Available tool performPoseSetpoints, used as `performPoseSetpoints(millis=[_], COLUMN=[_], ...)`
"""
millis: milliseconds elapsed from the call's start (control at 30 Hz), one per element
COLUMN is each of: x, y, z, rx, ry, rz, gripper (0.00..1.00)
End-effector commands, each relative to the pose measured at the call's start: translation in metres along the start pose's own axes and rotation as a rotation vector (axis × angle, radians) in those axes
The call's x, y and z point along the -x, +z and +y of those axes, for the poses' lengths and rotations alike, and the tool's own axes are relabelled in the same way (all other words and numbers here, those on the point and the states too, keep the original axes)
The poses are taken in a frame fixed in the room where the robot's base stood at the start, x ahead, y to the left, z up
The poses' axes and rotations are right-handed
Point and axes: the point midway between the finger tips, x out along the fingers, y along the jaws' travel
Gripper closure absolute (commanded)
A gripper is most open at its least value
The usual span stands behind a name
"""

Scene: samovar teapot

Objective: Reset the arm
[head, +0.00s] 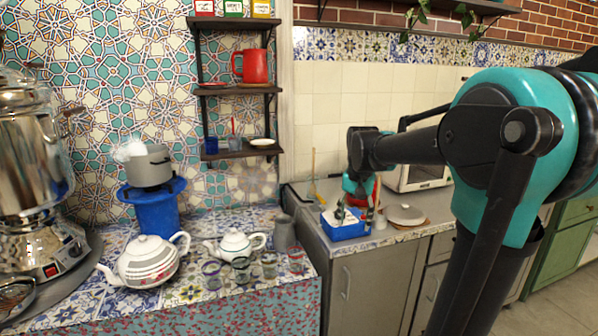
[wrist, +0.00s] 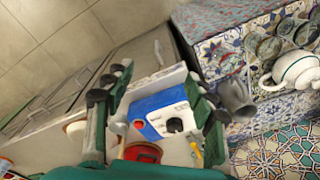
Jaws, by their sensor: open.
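My gripper (head: 356,212) hangs at the end of my arm over the right counter, above or in front of a blue box. In the wrist view my gripper (wrist: 160,80) has its two dark fingers spread wide, with nothing held between them. The blue box (wrist: 150,104) with a white top and a dark round spot shows between and beyond the fingers. The same blue box (head: 343,232) is partly hidden by my gripper in the head view. I cannot tell how far the fingertips are above it.
A samovar (head: 28,190), a large white teapot (head: 148,262), a small teapot (head: 236,245) and several glasses stand on the tiled left table. A grey pot (head: 148,166) sits on a blue stand.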

Motion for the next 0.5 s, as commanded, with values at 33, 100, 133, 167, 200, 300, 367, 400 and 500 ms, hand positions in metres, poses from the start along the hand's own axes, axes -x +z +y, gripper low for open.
performPoseSetpoints(millis=[33, 100, 133, 167, 200, 300, 367, 400, 500], x=[-0.01, -0.024, -0.03, -0.037, -0.047, -0.076, -0.097, -0.111, -0.141], y=[0.008, 0.019, 0.025, 0.03, 0.04, 0.067, 0.089, 0.105, 0.139], z=[0.005, 0.013, 0.016, 0.019, 0.025, 0.041, 0.053, 0.062, 0.079], rx=[0.015, 0.042, 0.054, 0.068, 0.087, 0.144, 0.186, 0.215, 0.279], ry=[-0.005, -0.013, -0.017, -0.02, -0.025, -0.037, -0.043, -0.046, -0.05], rz=[0.012, 0.033, 0.042, 0.053, 0.068, 0.114, 0.149, 0.172, 0.226], gripper=[0.44, 0.44, 0.44, 0.44, 0.44, 0.44, 0.44, 0.44, 0.44])
